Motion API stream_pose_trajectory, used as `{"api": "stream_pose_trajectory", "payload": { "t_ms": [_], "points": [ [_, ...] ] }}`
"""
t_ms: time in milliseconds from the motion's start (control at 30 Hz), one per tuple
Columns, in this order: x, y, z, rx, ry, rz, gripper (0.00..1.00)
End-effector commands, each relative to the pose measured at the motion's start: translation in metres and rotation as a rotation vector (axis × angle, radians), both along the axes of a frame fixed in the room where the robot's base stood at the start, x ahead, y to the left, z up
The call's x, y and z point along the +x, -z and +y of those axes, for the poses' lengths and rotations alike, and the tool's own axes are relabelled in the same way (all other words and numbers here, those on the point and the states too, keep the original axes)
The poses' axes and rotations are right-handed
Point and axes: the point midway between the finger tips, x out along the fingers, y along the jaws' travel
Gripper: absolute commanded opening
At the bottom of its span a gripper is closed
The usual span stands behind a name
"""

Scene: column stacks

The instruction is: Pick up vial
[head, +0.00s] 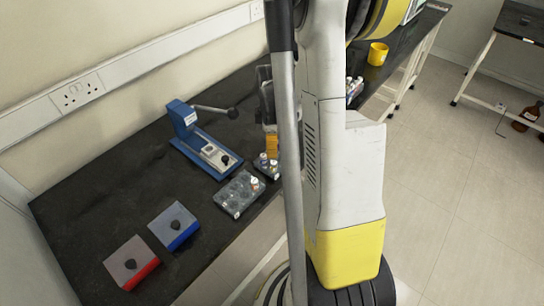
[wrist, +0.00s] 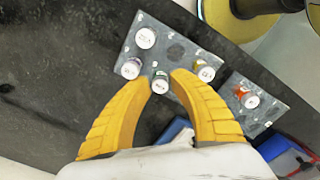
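Several white-capped vials stand in a grey rack (wrist: 172,28) in the wrist view. A green-banded vial (wrist: 161,84) sits between and just beyond the yellow fingertips of my gripper (wrist: 161,78), which are apart. Another vial (wrist: 131,68) is beside the left fingertip, and a yellowish-banded vial (wrist: 204,70) is beside the right one. One more white cap (wrist: 145,38) is farther up the rack. I cannot tell whether either fingertip touches a vial. In the head view, my gripper (head: 271,142) is partly hidden by my arm, with vials (head: 268,160) just below it.
A second rack piece (wrist: 268,108) holds an orange-banded vial (wrist: 245,97). In the head view, a clear-welled rack (head: 240,194), a blue lever press (head: 200,140), and blue (head: 174,226) and red (head: 132,262) boxes stand on the black bench. A yellow cup (head: 377,54) is farther back.

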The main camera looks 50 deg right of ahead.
Motion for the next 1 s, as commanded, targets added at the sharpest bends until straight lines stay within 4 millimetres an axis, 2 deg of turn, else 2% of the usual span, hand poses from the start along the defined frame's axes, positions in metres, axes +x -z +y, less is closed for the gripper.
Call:
{"api": "stream_pose_trajectory", "payload": {
  "t_ms": [33,233,267,300,333,767,867,1000],
  "points": [
    [0.000,0.006,0.000,0.000,0.000,0.000,0.24],
    [0.000,0.004,0.000,0.000,0.000,0.000,0.24],
    [0.000,0.004,0.000,0.000,0.000,0.000,0.18],
    [0.000,0.004,0.000,0.000,0.000,0.000,0.05],
    [0.000,0.004,0.000,0.000,0.000,0.000,0.00],
    [0.000,0.002,0.000,0.000,0.000,0.000,0.00],
    [0.000,-0.005,0.000,0.000,0.000,0.000,0.00],
    [0.000,-0.024,0.000,0.000,0.000,0.000,0.00]
  ]
}}
